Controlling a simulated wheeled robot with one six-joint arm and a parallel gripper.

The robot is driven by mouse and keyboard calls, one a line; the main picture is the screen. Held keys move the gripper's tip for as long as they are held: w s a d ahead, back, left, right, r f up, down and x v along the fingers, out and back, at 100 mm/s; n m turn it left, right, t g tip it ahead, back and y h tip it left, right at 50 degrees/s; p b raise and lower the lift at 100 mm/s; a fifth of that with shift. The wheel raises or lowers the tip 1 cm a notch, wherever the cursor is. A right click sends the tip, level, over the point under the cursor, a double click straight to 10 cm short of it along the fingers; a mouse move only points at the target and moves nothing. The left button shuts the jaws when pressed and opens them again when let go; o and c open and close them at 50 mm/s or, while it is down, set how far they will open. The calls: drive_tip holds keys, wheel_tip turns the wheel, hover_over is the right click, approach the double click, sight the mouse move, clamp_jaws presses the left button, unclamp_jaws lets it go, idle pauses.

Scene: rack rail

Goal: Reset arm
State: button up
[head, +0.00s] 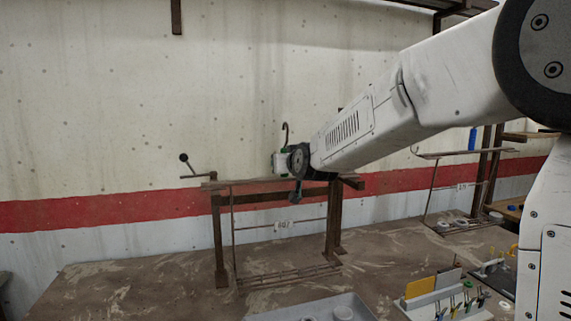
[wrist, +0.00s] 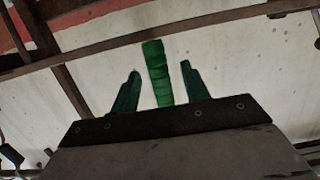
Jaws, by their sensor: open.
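My gripper shows in the wrist view (wrist: 160,68) with its two dark teal fingers spread apart. A green ribbed strip (wrist: 157,80) stands between the fingers, with a gap visible on each side. In the head view my arm reaches in from the right, and its dark wrist end is just above the rusty rack (head: 262,184). A small green and white item (head: 281,162) with a dark hook above it shows beside my wrist. My wrist partly hides it, and I cannot tell what it rests on. The fingers are not clear in the head view.
The rack carries a small number plate (head: 284,225) and stands on a stained brown bench (head: 110,290). A second rack (head: 462,186) stands at the right. A white holder with coloured tools (head: 445,300) and a grey tray (head: 305,310) are at the front. The bench's left part is clear.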

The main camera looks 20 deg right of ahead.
drive_tip(key=v, duration=0.7)
drive_tip(key=s+f+g, duration=0.4)
drive_tip(key=f, duration=0.4)
drive_tip(key=s+f+g, duration=0.3)
drive_tip(key=s, duration=0.6)
drive_tip(key=s+f+g, duration=0.4)
drive_tip(key=s, duration=0.5)
drive_tip(key=s+d+f+g, duration=0.1)
drive_tip(key=s+d+g, duration=0.2)
drive_tip(key=s, duration=1.6)
drive_tip(key=shift+f, duration=0.1)
